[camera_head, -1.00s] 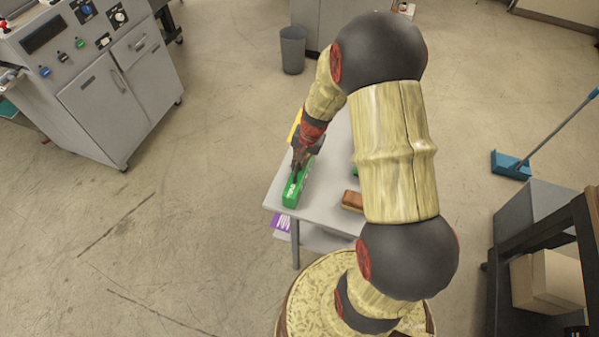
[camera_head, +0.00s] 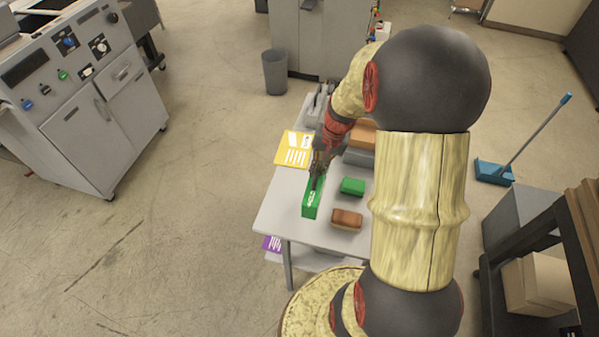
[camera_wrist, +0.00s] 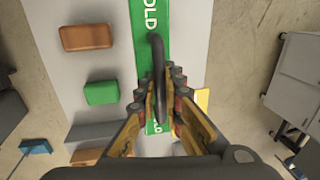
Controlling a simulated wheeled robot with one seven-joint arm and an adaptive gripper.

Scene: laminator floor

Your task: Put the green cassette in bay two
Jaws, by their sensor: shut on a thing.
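A long green cassette (camera_head: 312,200) with white lettering is over the front left part of a grey table (camera_head: 270,219). My gripper (camera_head: 318,165) comes down on its far end. In the wrist view my gripper (camera_wrist: 160,95) is shut on the dark curved handle (camera_wrist: 157,55) of the green cassette (camera_wrist: 150,25). I cannot tell whether the cassette touches the tabletop. A smaller green block (camera_head: 352,186) lies to its right, also seen in the wrist view (camera_wrist: 101,93). No bay is recognisable.
A brown block (camera_head: 347,219) lies at the table's near right. A yellow printed sheet (camera_head: 294,149) is at the left edge, and orange and grey blocks (camera_head: 359,157) are farther back. A grey control cabinet (camera_head: 85,100) stands left, with open floor between.

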